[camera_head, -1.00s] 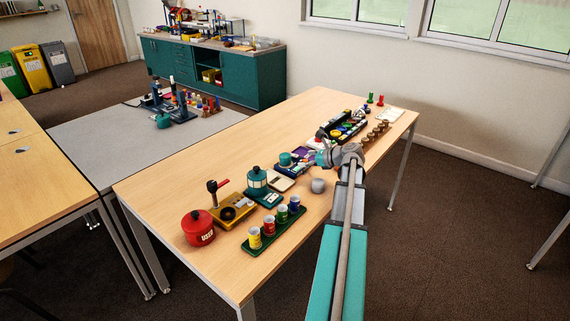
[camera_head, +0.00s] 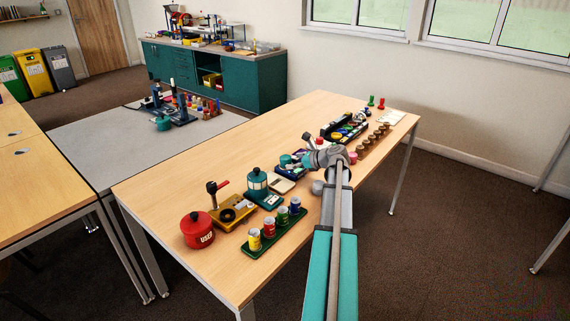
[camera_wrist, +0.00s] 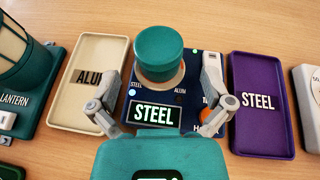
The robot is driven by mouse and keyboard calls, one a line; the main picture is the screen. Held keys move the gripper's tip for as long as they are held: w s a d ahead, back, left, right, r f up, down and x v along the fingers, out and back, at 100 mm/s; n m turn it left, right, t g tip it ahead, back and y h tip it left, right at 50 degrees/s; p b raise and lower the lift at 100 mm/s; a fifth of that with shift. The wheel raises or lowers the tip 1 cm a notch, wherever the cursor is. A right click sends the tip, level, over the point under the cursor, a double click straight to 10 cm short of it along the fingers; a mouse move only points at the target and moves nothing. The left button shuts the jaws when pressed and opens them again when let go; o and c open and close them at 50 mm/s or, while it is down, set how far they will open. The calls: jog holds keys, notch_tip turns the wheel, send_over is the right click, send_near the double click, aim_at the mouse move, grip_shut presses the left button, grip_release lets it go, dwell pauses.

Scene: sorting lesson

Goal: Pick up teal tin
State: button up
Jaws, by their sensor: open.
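The teal tin (camera_wrist: 160,50) is a short upright cylinder. It stands on a round pad of a dark blue tester (camera_wrist: 183,66) whose display reads STEEL. In the head view the tin (camera_head: 285,159) is small, just left of my gripper (camera_head: 309,153). In the wrist view my gripper (camera_wrist: 161,92) is open, with one finger to the left of the tin and one to the right. The fingers look apart from the tin.
A cream tray (camera_wrist: 88,58) marked ALUM lies left of the tester. A purple tray (camera_wrist: 258,70) marked STEEL lies right. A teal lantern (camera_wrist: 14,45) stands at far left. A grey cup (camera_head: 317,187) stands near my arm.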

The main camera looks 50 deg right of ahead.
aim_at(290, 160)
jog(key=shift+b+x, duration=0.5)
jog(key=shift+x, duration=1.25)
jog(key=c, duration=1.3)
jog(key=shift+r, duration=0.25)
